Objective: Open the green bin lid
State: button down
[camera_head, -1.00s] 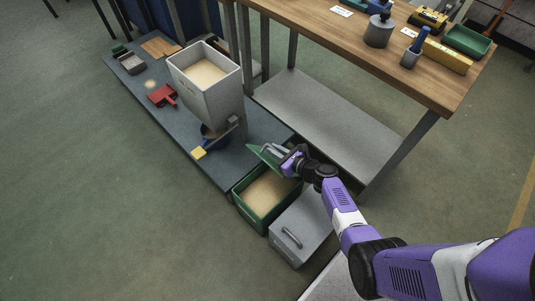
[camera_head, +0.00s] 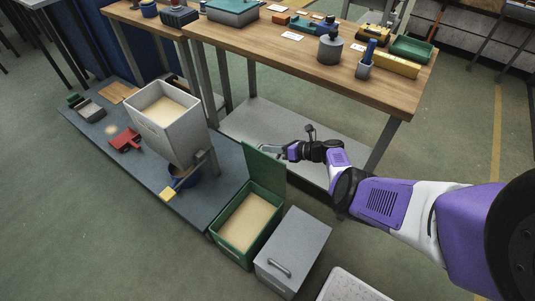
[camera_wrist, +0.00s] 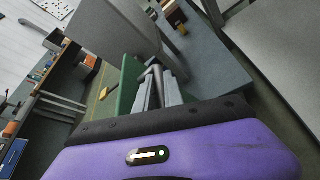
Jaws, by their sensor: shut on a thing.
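The green bin (camera_head: 222,245) stands on the floor, with pale grainy material inside. Its green lid (camera_head: 265,172) stands raised, close to upright, along the bin's far right side. My gripper (camera_head: 270,149) is at the lid's upper edge and is shut on it. In the wrist view, the lid (camera_wrist: 125,88) shows as a green panel just left of my gripper fingers (camera_wrist: 155,88). The exact contact between the fingers and the lid is partly hidden.
A grey lidded bin (camera_head: 295,245) stands right beside the green bin. A grey hopper (camera_head: 160,125) stands on the dark platform (camera_head: 215,195) at left. The wooden workbench (camera_head: 290,55) and its low shelf (camera_head: 245,118) lie behind my gripper. Floor at lower left is clear.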

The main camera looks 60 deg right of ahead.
dwell(0.4)
jog(key=c, duration=1.5)
grip_release()
jog(key=shift+o, duration=0.2)
jog(key=p+v, duration=0.3)
jog(key=v, duration=0.4)
jog(key=shift+s, duration=0.35)
jog(key=shift+d+r, duration=0.1)
